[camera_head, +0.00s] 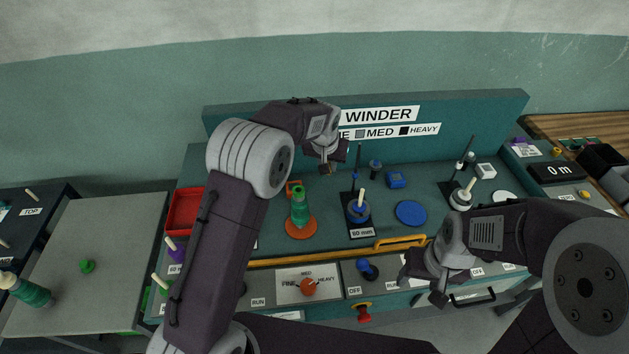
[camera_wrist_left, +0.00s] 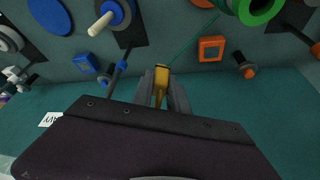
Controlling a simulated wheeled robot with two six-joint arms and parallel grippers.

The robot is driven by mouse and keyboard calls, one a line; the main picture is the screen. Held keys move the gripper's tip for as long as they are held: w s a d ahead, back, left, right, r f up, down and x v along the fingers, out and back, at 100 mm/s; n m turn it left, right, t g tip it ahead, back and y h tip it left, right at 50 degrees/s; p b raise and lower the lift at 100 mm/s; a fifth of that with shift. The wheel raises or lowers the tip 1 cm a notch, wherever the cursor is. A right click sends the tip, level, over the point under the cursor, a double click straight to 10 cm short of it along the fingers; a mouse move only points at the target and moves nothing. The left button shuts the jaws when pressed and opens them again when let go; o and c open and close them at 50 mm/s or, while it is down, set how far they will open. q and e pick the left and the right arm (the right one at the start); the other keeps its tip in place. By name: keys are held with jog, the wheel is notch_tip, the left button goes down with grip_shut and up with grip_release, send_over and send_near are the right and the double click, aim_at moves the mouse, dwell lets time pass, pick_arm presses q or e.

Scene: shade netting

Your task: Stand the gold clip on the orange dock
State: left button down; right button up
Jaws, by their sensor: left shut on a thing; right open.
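The gold clip (camera_wrist_left: 161,84) is between the fingers of my left gripper (camera_wrist_left: 163,88), which is shut on it. In the head view my left gripper (camera_head: 329,167) hangs over the back of the winder bench, right of the green spool. The orange dock (camera_wrist_left: 211,48) is a small square block with a dark centre; in the left wrist view it lies right of the clip and apart from it. In the head view the dock (camera_head: 292,186) is partly hidden behind the green spool. My right gripper (camera_head: 424,285) is open and empty near the bench's front right.
A green spool (camera_head: 299,207) stands on an orange disc; a thin green line runs from it toward the clip in the left wrist view. A blue spool (camera_head: 358,210), blue dock (camera_head: 396,180) and blue disc (camera_head: 411,213) lie right. A yellow handle (camera_head: 400,243) edges the front.

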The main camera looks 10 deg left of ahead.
pick_arm(q)
jog(key=shift+a+f, duration=0.15)
jog(key=shift+a, duration=0.2)
jog(key=a+f, duration=0.2)
jog(key=a, duration=0.1)
jog(key=w+a+f, duration=0.1)
jog(key=a+f, duration=0.1)
jog(key=a, duration=0.2)
jog(key=w+a+f, duration=0.1)
jog(key=a+f, duration=0.1)
jog(key=a, duration=0.2)
jog(key=shift+w+f+p, duration=0.1)
jog(key=shift+f+p, duration=0.2)
jog(key=shift+d+f, duration=0.1)
jog(key=shift+f, duration=2.1)
jog(key=c, duration=1.3)
grip_release()
jog(key=v, duration=1.2)
jog(key=shift+r, duration=0.2)
